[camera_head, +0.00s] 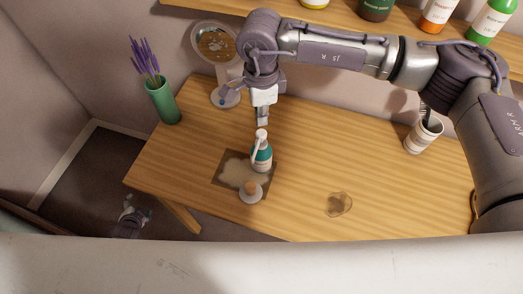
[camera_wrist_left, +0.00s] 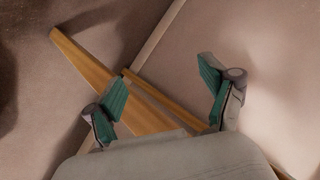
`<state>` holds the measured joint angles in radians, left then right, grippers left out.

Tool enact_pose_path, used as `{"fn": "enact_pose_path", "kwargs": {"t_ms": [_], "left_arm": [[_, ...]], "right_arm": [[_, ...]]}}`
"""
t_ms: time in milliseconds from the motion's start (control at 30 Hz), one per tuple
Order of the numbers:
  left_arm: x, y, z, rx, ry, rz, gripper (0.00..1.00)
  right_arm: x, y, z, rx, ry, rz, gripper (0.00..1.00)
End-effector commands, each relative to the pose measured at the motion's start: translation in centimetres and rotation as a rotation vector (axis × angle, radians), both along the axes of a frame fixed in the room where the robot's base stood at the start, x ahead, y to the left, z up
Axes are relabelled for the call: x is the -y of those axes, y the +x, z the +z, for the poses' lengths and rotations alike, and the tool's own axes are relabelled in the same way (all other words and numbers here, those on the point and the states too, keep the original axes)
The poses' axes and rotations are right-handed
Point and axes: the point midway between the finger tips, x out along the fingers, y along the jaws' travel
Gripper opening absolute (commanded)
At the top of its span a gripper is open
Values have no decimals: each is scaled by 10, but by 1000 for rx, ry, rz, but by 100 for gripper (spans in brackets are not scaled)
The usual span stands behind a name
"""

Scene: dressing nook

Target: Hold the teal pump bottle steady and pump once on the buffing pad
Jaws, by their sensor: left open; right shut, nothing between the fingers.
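The teal pump bottle (camera_head: 262,158) with a white pump top (camera_head: 261,135) stands upright on the table, at the right edge of a dark mat (camera_head: 223,182) with a pale patch. A round white piece with a tan knob (camera_head: 250,191), perhaps the buffing pad, is at the mat's front edge, just in front of the bottle. My right gripper (camera_head: 263,118) is shut and empty, pointing down directly above the pump top; I cannot tell if they touch. My left gripper (camera_head: 132,210) is off the table's left front, low down. In the left wrist view it (camera_wrist_left: 162,95) is open and empty.
A green vase with purple flowers (camera_head: 162,104) and a round mirror on a stand (camera_head: 214,42) stand at the back left. A striped cup (camera_head: 423,136) stands at the right. A shelf with several bottles (camera_head: 400,30) is behind. The table's (camera_head: 310,170) middle is clear, except a brownish ring (camera_head: 338,204).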

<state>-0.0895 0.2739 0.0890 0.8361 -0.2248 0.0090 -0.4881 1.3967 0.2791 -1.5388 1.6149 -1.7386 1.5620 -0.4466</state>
Motion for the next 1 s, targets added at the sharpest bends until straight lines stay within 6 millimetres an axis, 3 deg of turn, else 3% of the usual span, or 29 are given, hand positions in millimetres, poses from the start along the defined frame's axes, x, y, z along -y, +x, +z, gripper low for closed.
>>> {"fn": "enact_pose_path", "kwargs": {"t_ms": [33,300,500,633,700,800,1000], "left_arm": [[-14,18,18,38,44,-22,83],[-75,91,114,201,303,-135,83],[-109,134,196,310,532,-224,83],[-120,160,255,379,715,-305,83],[-117,173,287,418,834,-371,83],[-87,192,322,474,1023,-526,83],[13,205,328,574,1283,-874,83]], "right_arm": [[0,0,0,0,0,0,0],[0,0,0,0,0,0,0],[0,0,0,0,0,0,0],[0,0,0,0,0,0,0],[0,0,0,0,0,0,0],[0,0,0,0,0,0,0],[0,0,0,0,0,0,0]]}}
